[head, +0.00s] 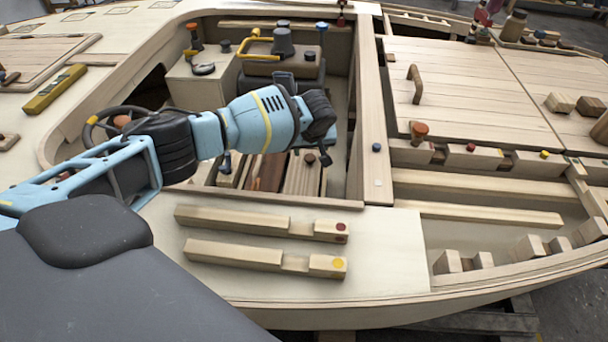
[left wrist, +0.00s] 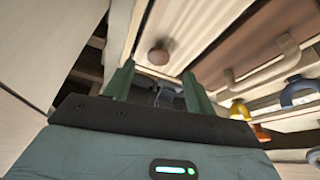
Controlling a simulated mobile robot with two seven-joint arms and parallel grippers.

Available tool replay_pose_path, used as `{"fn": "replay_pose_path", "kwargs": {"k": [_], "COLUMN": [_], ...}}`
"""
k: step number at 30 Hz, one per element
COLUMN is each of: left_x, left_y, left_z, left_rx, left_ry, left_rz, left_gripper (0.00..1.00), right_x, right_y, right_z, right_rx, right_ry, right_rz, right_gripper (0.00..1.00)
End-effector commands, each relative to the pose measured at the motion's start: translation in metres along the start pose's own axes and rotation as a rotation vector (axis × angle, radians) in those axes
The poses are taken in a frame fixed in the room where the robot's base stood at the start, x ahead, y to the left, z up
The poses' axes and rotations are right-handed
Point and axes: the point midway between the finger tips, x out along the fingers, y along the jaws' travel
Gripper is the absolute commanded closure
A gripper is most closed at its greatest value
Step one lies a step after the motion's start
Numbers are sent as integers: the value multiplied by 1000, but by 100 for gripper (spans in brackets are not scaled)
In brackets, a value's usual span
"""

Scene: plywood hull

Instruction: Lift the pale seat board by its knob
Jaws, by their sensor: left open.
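The pale seat board (left wrist: 182,36) shows in the left wrist view with a round brown knob (left wrist: 158,55) on it. A pale board, seemingly the same one, lies in the cockpit well in the head view (head: 303,176). My left gripper (left wrist: 157,82) is open and empty; its two green fingers stand apart, with the knob beyond and between their tips. In the head view my left gripper (head: 318,153) points down into the well, and its fingers are too small to make out clearly. I cannot tell its exact height above the knob. My right gripper is not in view.
A brown board (left wrist: 240,48) with a pale bar handle lies beside the pale one. Blue (left wrist: 298,92) and yellow (left wrist: 240,110) hooked pieces are near. The well's right wall (head: 368,130) stands close to the gripper. Two notched bars (head: 230,218) lie on the front deck.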

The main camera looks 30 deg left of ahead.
Motion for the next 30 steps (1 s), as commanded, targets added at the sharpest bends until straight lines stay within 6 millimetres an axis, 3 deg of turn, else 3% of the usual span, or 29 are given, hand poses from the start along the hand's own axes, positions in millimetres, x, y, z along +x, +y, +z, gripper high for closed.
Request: {"fn": "replay_pose_path", "kwargs": {"k": [9, 20, 30], "left_x": [44, 50, 50], "left_y": [1, 2, 2], "left_z": [5, 3, 4], "left_rx": [0, 0, 0], "left_ry": [-2, 0, -1], "left_rz": [-4, -1, -1], "left_gripper": [44, 44, 86], "right_x": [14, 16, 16], "right_y": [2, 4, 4], "right_z": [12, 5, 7], "right_rx": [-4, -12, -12], "right_ry": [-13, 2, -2], "right_rz": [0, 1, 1], "right_gripper": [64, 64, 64]}}
